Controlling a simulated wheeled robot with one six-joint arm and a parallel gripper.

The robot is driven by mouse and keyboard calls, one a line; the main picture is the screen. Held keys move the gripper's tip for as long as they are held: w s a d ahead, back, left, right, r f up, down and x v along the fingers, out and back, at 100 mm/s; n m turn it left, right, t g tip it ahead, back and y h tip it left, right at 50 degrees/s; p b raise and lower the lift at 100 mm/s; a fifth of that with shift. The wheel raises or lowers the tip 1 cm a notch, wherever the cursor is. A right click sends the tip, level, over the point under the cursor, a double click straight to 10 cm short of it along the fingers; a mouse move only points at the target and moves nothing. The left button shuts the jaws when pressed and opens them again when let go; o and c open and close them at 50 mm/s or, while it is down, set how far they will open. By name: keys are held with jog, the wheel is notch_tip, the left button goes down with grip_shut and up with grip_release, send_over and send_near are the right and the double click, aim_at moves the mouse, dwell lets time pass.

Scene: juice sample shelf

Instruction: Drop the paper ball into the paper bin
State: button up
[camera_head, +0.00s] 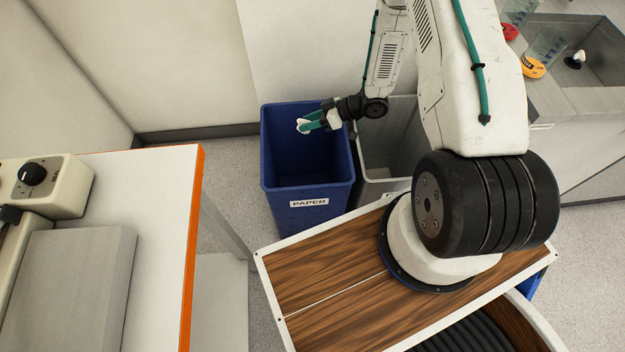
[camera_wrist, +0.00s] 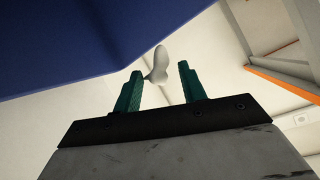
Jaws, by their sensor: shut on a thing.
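The paper bin (camera_head: 308,220) is a deep blue open-topped bin with a white PAPER label on its front, standing on the floor by the back wall. My gripper (camera_head: 306,124) is over the bin's opening, at its right side, coming in from the right. It is shut on the paper ball (camera_head: 301,122), a small whitish lump at the green fingertips. In the wrist view the ball (camera_wrist: 158,66) shows between the fingers (camera_wrist: 160,82), partly past their tips. A blue bin wall (camera_wrist: 70,40) fills the upper left there. The bin's floor is dark, its contents unclear.
A grey bin (camera_head: 395,150) stands right of the blue one. A white table (camera_head: 165,200) with an orange edge and a device is at the left. A counter (camera_head: 590,110) with a sink and containers is at the right.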

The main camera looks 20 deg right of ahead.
jog(key=shift+d+f, duration=0.25)
jog(key=shift+f, duration=1.05)
jog(key=shift+d+f, duration=0.25)
jog(key=shift+f, duration=1.05)
jog(key=o, duration=1)
jog(key=shift+o, duration=0.2)
jog(key=v, duration=0.7)
jog(key=shift+s+d+r, duration=0.2)
jog(key=shift+s+d, duration=0.05)
jog(key=shift+s, duration=0.05)
jog(key=shift+w, duration=0.1)
